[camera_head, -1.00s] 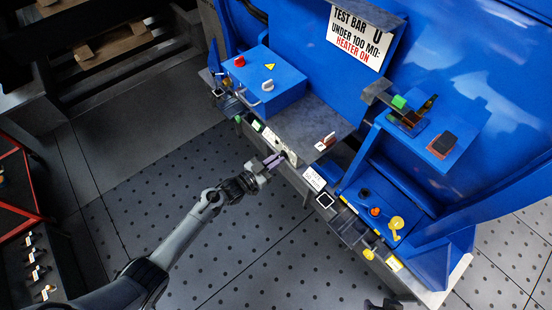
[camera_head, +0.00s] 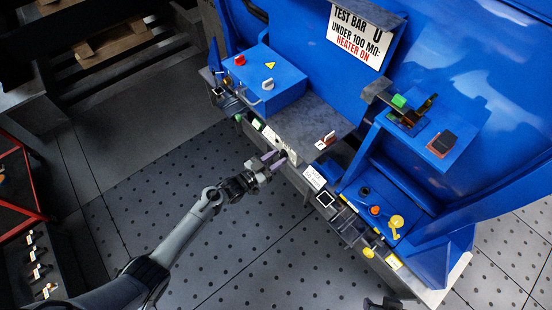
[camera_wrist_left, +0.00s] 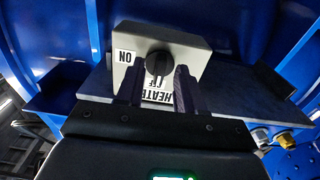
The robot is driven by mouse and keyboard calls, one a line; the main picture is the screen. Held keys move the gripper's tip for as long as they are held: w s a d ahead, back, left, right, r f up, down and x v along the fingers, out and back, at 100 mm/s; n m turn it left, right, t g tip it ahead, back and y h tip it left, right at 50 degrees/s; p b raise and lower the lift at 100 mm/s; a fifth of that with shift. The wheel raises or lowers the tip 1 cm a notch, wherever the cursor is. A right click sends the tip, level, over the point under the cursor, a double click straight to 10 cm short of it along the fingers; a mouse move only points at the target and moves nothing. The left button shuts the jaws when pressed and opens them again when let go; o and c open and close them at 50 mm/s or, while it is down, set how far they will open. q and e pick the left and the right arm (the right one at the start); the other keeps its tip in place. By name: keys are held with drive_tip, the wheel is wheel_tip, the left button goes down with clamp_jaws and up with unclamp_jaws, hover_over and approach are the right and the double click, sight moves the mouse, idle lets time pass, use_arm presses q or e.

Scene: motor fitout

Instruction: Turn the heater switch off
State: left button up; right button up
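The heater switch is a black rotary knob (camera_wrist_left: 158,64) on a pale box face (camera_wrist_left: 190,52), with "ON" at its left and a partly covered "HEATER" label below it. The direction of the knob's pointer is hard to make out. In the head view the pale switch panel (camera_head: 271,137) is on the front edge of the blue machine. My left gripper (camera_head: 274,160) is at this panel. In the left wrist view its two dark fingers (camera_wrist_left: 156,87) stand apart, one on each side of the knob, with gaps visible. A dark part at the bottom edge may be my right gripper (camera_head: 383,303).
A sign (camera_head: 361,38) reading "HEATER ON" hangs on the blue machine. A blue box (camera_head: 266,82) with a red button stands behind the panel. The perforated floor (camera_head: 160,190) is clear.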

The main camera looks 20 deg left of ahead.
use_arm(q)
drive_tip(key=p+v, duration=0.2)
drive_tip(key=v, duration=0.8)
drive_tip(key=shift+s+a+p, duration=0.25)
drive_tip(key=shift+s+p, duration=0.05)
drive_tip(key=shift+s, duration=0.05)
